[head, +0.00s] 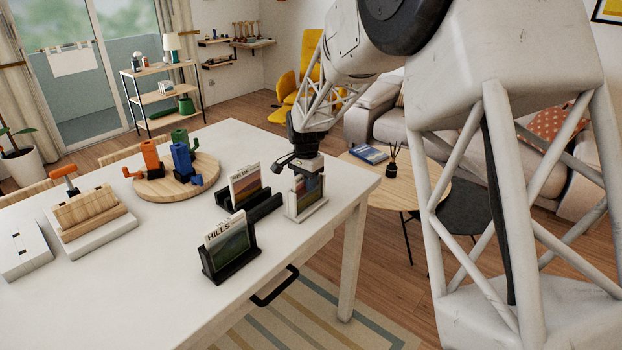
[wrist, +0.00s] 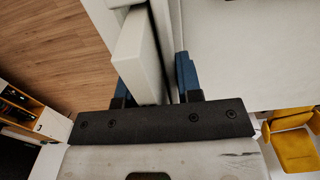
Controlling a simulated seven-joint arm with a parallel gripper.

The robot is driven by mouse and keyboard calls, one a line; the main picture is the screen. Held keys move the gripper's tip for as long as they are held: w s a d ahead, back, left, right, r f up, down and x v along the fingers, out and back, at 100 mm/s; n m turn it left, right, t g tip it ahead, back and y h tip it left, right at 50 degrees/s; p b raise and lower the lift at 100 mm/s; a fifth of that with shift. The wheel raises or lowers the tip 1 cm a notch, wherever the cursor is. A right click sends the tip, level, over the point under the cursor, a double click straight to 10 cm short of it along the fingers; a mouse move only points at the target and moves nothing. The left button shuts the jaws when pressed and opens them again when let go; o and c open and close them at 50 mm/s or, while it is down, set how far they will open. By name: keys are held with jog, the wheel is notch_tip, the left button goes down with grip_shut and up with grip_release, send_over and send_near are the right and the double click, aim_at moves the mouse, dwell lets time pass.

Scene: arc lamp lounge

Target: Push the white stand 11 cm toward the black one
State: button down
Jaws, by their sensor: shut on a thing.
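The white stand (head: 303,212) is upright near the right end of the white table, with a picture card (head: 312,186) in it. My gripper (head: 302,168) is over it, fingers pointing down. In the wrist view my gripper (wrist: 155,82) has its blue-padded fingers on either side of a pale upright slab (wrist: 132,52), part of the white stand; exact contact is hard to see. A black stand (head: 263,207) with a card is just left of the white stand, a small gap between them. Another black stand (head: 232,266) with a "HILLS" card is nearer the front.
The white table (head: 150,290) also holds a round wooden board (head: 205,170) with orange, blue and green pieces, and a wooden block on a white base (head: 95,235) at left. The table's right edge is close to the white stand. A low round table (head: 432,197) stands beyond.

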jog(key=shift+s+a, duration=0.9)
jog(key=shift+a, duration=0.05)
jog(key=c, duration=0.7)
grip_release()
jog(key=shift+r, duration=3.9)
